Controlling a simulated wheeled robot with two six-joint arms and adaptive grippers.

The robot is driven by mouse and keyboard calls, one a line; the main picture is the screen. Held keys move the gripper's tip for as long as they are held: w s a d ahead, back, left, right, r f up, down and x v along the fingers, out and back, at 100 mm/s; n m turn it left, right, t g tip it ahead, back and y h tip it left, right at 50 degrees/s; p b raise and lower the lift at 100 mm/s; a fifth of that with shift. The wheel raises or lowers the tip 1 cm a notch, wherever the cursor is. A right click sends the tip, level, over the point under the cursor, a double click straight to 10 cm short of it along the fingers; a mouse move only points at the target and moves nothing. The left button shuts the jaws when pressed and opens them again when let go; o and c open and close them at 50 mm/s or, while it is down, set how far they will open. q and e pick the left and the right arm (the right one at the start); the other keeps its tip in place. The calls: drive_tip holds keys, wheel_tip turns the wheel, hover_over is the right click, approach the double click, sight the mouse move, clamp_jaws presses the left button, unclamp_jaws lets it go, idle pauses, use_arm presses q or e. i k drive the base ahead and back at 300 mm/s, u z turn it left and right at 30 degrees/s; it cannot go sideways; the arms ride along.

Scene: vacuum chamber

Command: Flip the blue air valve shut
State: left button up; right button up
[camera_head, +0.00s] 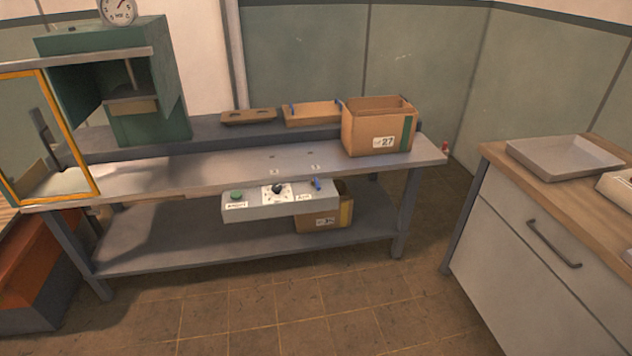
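A small blue lever (317,184), which looks like the blue air valve, stands at the right end of a grey control panel (250,211). The panel hangs under the front edge of the metal workbench (215,172). The lever looks roughly upright, but it is too small to tell its exact setting. A black knob (277,189) on a white dial sits mid-panel, and a green button (237,195) is at its left. Neither of my grippers shows in the head view.
A cardboard box (376,133) marked 27 stands on the bench's right end; another box (318,222) is on the lower shelf. A green machine (150,110) with an orange-framed door (93,170) is at left. A cabinet (520,262) stands at right. The floor before the bench is clear.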

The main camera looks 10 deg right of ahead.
sight(315, 180)
drive_tip(key=u, duration=0.45)
drive_tip(key=i, duration=0.4)
drive_tip(key=u, duration=0.8)
drive_tip(key=i, duration=0.7)
drive_tip(key=z, duration=0.45)
drive_tip(key=i, duration=0.7)
drive_tip(key=z, duration=0.75)
